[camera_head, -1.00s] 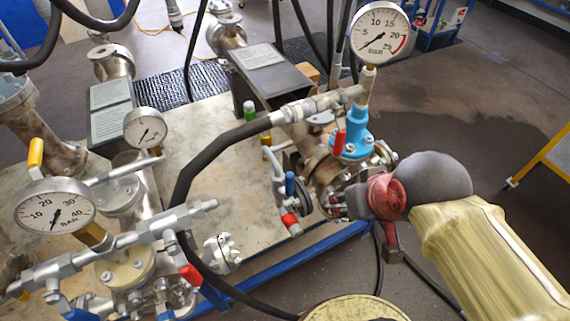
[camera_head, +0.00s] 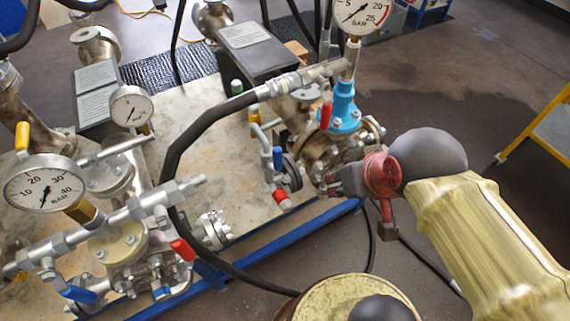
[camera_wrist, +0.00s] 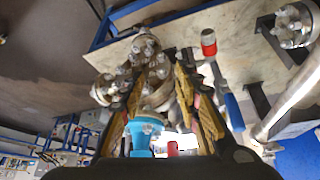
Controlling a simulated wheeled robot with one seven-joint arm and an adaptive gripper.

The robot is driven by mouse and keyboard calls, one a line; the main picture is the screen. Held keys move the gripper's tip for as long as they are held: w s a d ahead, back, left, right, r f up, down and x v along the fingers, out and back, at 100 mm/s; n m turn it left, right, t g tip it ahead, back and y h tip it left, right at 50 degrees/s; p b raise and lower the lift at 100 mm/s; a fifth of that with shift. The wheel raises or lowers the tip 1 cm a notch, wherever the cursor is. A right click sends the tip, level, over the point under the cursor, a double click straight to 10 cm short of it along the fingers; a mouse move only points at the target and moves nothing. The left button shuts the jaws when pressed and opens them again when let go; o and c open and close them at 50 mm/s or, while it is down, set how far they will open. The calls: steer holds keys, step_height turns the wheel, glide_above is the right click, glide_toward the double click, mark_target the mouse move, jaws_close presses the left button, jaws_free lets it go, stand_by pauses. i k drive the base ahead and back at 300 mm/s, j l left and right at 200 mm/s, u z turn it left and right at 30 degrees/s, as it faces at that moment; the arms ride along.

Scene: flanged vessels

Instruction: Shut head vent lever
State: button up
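The right vessel has a blue cap (camera_head: 344,112) with a red lever (camera_head: 325,116) upright at its left side. In the wrist view the cap (camera_wrist: 143,138) and a red lever (camera_wrist: 172,149) show past the fingertips. I cannot tell for sure which lever is the head vent. My gripper (camera_head: 338,181) is in front of the vessel's lower flange, below the cap. The wrist view shows its two fingers (camera_wrist: 160,92) apart, with nothing held between them. Contact with the flange cannot be told.
A blue-handled valve (camera_head: 278,158) and a red handle (camera_head: 280,196) sit just left of my gripper. A pressure gauge (camera_head: 360,12) tops the vessel. A black hose (camera_head: 180,150) arcs left. Another gauged vessel (camera_head: 45,184) stands left. Floor at right is mostly clear.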

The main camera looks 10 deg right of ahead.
mark_target(277, 153)
steer(key=k+l+z, duration=0.4)
steer(key=k+l, duration=0.35)
steer(key=k, duration=0.15)
